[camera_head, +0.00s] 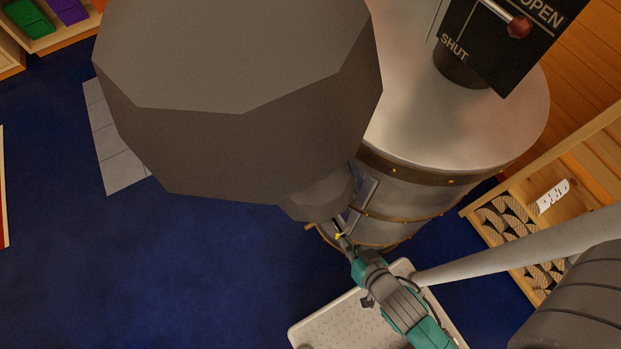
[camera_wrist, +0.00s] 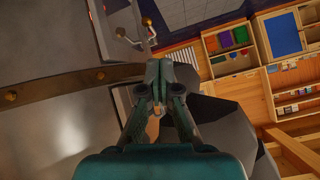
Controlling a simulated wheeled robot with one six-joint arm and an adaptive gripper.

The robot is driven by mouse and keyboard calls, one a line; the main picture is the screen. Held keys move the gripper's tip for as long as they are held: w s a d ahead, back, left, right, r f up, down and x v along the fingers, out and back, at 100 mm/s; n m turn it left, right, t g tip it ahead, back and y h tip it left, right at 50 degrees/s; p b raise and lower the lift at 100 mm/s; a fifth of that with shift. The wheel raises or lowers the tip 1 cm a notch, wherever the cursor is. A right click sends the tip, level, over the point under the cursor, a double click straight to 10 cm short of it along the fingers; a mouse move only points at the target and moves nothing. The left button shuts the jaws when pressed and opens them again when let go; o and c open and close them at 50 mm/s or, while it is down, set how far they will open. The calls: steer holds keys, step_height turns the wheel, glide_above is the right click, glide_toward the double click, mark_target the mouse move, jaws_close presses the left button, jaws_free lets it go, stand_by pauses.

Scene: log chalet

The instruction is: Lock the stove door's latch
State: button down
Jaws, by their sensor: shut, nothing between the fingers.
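The stove is a round metal drum (camera_head: 425,130) with brass riveted bands, right of centre in the head view. Its grey wall (camera_wrist: 45,120) fills the left of the wrist view. A narrow grey framed part, seemingly the door (camera_head: 364,192), shows at the stove's left side; whether it is fully closed I cannot tell. My gripper (camera_head: 340,233) is shut and empty beside the stove's lower front. It also shows in the wrist view (camera_wrist: 158,68).
A black sign marked OPEN and SHUT (camera_head: 490,50) carries a red-knobbed lever above the stove. A large dark grey faceted shape hides part of the stove front in the head view. A log crate (camera_head: 490,212) stands right. Blue floor (camera_head: 200,260) is clear at left.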

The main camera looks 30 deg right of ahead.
steer(key=w+d+f+m+g+h, duration=0.1)
steer(key=w+f+m+g+h, duration=0.1)
steer(key=w+f+m, duration=0.3)
steer(key=w+f+m+g+h, duration=0.1)
steer(key=w+f+g, duration=0.15)
steer(key=w, duration=0.55)
steer(key=w+a+r+m+g+h, duration=0.1)
steer(key=w+r+m+g+h, duration=0.2)
steer(key=w+r+m, duration=0.3)
steer(key=w+m+g, duration=0.1)
steer(key=w+m, duration=0.2)
steer(key=w, duration=0.2)
steer(key=shift+a+h, duration=0.3)
steer(key=shift+a, duration=0.05)
steer(key=shift+w+f, duration=0.1)
steer(key=shift+f, duration=0.05)
glide_above(311, 180)
steer(key=s, duration=0.2)
step_height(311, 180, down, 8)
steer(key=shift+w+a+r, duration=0.1)
steer(key=shift+w+r, duration=0.05)
steer(key=shift+r, duration=0.05)
steer(key=f, duration=0.3)
steer(key=shift+w+a+f, duration=0.1)
steer(key=shift+w+a, duration=0.05)
steer(key=shift+w, duration=0.15)
steer(key=shift+w+a+f, duration=0.1)
steer(key=shift+f, duration=0.45)
